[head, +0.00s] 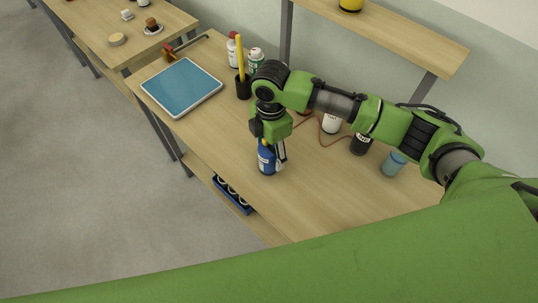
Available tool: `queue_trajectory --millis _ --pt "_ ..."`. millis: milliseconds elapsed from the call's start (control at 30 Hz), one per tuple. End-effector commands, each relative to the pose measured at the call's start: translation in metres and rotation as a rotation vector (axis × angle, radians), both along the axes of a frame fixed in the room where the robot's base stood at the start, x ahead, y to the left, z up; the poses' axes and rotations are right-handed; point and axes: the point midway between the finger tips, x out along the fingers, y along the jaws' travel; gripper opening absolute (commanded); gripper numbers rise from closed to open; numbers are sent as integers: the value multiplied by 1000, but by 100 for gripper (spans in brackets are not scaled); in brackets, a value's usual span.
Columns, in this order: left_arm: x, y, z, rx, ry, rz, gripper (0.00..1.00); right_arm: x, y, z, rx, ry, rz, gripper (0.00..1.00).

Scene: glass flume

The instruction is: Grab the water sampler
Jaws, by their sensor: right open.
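My right gripper (272,150) points down over the workbench, its fingers open at a blue bottle (267,164) with a pale label. The bottle stands upright near the bench's front edge, and the gripper hides its top. I cannot tell whether the fingers touch it. A dark cylinder (360,144) stands to the right, by a thin reddish cord (322,136). Which of these is the water sampler is not clear from this view. My left gripper is not in view.
A blue-topped tray (182,86) lies on the workbench (310,205) at the left. A raised shelf (405,32) runs behind. The front right bench top is clear.

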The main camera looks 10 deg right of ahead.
Motion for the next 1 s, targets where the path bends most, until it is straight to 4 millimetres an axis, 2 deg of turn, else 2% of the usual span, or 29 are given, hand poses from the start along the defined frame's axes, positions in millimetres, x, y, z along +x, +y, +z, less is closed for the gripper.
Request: queue_trajectory --millis 167,267,400,700,733,800,900,1000 --pt "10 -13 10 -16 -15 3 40 -2 3 -12 1 3 1 59" --pt "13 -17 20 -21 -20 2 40 -5 6 -27 -1 4 0 59" --pt "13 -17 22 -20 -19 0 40 -4 6 -47 0 1 0 59" --pt "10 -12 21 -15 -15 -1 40 -3 6 -54 1 -2 1 59" --pt "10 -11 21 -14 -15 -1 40 -4 6 -54 1 -2 1 54" --pt "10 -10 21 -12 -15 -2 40 -4 6 -54 1 -2 1 36" --pt "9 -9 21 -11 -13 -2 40 -4 6 -54 1 -2 1 15" --pt "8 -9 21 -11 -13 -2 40 -3 6 -54 1 -2 1 15"
